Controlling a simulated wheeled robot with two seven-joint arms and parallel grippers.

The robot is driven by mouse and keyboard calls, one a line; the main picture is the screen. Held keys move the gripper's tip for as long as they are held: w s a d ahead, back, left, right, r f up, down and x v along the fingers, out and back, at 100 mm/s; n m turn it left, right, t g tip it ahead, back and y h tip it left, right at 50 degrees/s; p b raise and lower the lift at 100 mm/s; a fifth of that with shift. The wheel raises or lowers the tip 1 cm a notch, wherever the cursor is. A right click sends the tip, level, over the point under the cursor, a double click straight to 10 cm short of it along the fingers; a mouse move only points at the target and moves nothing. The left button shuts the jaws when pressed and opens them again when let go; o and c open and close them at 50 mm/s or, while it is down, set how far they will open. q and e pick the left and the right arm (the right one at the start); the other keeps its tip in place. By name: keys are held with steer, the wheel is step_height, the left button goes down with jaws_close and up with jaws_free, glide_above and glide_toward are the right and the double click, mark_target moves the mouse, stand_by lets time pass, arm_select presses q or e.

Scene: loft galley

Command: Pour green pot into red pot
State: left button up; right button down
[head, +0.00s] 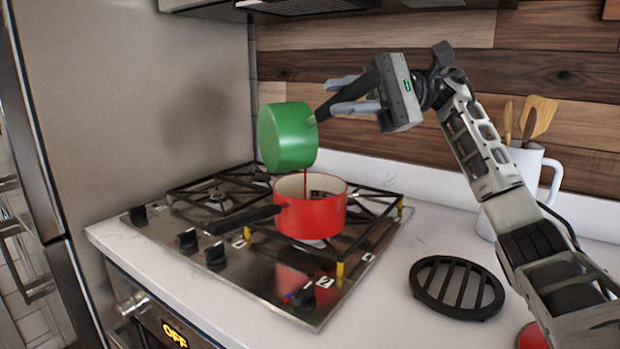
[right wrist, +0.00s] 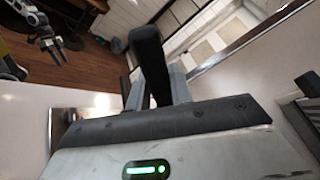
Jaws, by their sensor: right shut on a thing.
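The green pot (head: 287,138) is held tilted in the air above the red pot. A thin dark red stream (head: 305,182) runs from its lower edge into the red pot (head: 311,216). The red pot stands upright on the stove, its dark handle pointing left. My right gripper (head: 335,97) is shut on the green pot's black handle, which also shows between the fingers in the right wrist view (right wrist: 151,62). The green pot's inside is hidden. What looks like my left gripper (right wrist: 52,42) is small at the upper left of the right wrist view; its jaws are unclear.
The gas stove (head: 262,262) has black grates and front knobs. A round black trivet (head: 456,287) lies on the white counter (head: 400,325) to its right. A white mug (head: 526,165) with wooden utensils stands behind my right arm. A grey wall panel (head: 150,110) borders the left.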

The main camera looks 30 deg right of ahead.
arm_select(q)
steer(key=shift+s+f+b, duration=0.2)
steer(key=shift+f+b, duration=0.3)
arm_select(e)
steer(key=shift+s+d+y, duration=0.1)
steer(key=shift+d+y, duration=0.2)
steer(key=shift+d, duration=0.15)
arm_select(q)
steer(key=shift+w+r+b, duration=0.1)
steer(key=shift+w+b, duration=0.05)
steer(key=shift+b, duration=0.25)
arm_select(e)
steer(key=shift+d+y, duration=0.3)
